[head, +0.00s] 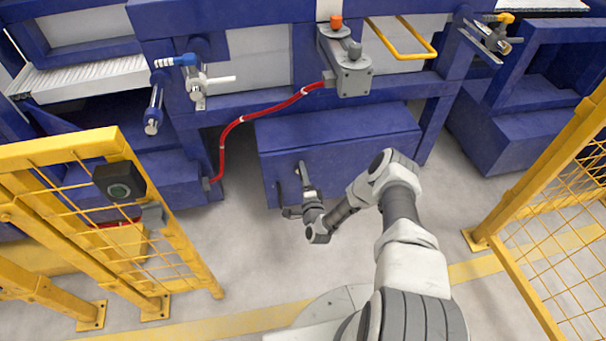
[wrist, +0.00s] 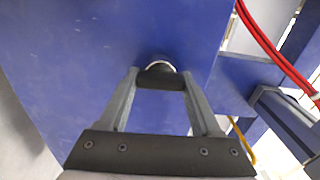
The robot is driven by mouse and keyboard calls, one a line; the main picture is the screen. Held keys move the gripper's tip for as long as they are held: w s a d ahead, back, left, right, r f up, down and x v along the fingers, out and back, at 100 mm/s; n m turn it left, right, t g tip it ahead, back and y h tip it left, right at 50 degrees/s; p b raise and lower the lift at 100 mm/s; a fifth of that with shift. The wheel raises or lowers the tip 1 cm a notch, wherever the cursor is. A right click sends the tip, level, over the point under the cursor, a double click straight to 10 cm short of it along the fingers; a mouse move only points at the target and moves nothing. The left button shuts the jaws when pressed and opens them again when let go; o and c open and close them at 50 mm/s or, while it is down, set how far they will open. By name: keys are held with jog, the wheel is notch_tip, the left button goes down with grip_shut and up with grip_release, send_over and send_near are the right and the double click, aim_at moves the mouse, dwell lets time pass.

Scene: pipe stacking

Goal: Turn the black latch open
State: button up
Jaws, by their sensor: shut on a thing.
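The black latch (wrist: 160,77) sits on the blue cabinet face in the wrist view, with a pale round base behind it. My gripper (wrist: 160,82) has one grey fingertip at each end of the latch and is shut on it. In the head view my gripper (head: 291,190) is at the left part of the low blue cabinet's front. There the latch is small and dark, and its turn angle cannot be told.
The low blue cabinet (head: 350,135) stands under the blue frame. A red hose (head: 240,120) hangs above and left of my gripper. Yellow mesh fences (head: 180,240) (head: 560,250) stand on both sides. The grey floor between them is mostly clear around my arm.

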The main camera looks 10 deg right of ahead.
jog(key=shift+a+m, duration=0.1)
jog(key=shift+m, duration=0.2)
jog(key=o, duration=1.4)
jog(key=s+p, duration=0.5)
jog(key=s, duration=1.2)
jog(key=shift+s, duration=0.25)
jog(key=shift+r, duration=0.15)
